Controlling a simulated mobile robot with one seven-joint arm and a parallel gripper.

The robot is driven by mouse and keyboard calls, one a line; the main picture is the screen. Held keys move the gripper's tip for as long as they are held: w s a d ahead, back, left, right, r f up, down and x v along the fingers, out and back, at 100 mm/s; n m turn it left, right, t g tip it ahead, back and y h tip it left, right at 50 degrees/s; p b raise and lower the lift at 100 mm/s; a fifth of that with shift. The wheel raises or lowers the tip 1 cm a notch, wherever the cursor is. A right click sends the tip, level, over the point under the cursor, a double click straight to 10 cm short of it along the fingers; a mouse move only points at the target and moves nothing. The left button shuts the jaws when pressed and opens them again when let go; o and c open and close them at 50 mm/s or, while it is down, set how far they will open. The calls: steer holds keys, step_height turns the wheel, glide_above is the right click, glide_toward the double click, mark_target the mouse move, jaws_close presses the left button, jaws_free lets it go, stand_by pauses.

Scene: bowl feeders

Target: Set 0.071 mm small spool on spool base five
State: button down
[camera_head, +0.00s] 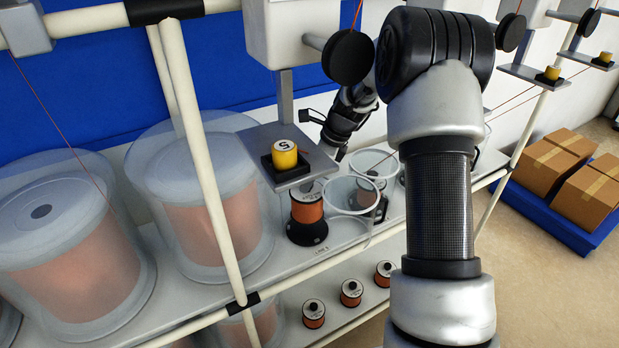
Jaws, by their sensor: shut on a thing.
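My gripper (338,146) is small and far off, behind the grey platform of lane five, pointing down. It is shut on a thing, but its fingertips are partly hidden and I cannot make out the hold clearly. An orange small spool (307,211) with a pale label on top stands upright at the black spool base (307,233) by the lane label. Whether it is fully seated I cannot tell. Another spool (370,186) shows dimly through clear cylinders to the right.
A yellow weight marked 5 (284,156) sits on the platform (302,174). Clear cylinders (352,194) stand right of the base. Large covered drums (210,200) fill the left. Several spools (351,293) stand on the lower shelf. White frame tubes (208,150) cross in front. Boxes (551,160) lie at right.

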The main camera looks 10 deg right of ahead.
mark_target(312, 192)
steer(key=shift+w+f+b, duration=0.1)
steer(key=shift+f+b, duration=1.75)
steer(key=shift+f, duration=0.55)
steer(key=shift+p, duration=0.45)
steer(key=shift+f+b, duration=0.3)
steer(key=shift+f, duration=0.25)
steer(key=c, duration=1.7)
jaws_free()
steer(key=shift+o, duration=0.2)
steer(key=shift+s+f, duration=0.2)
steer(key=shift+p+v, duration=2.55)
steer(key=shift+v, duration=1.1)
steer(key=shift+p+v, duration=1.25)
steer(key=shift+v, duration=0.8)
steer(key=shift+f, duration=0.1)
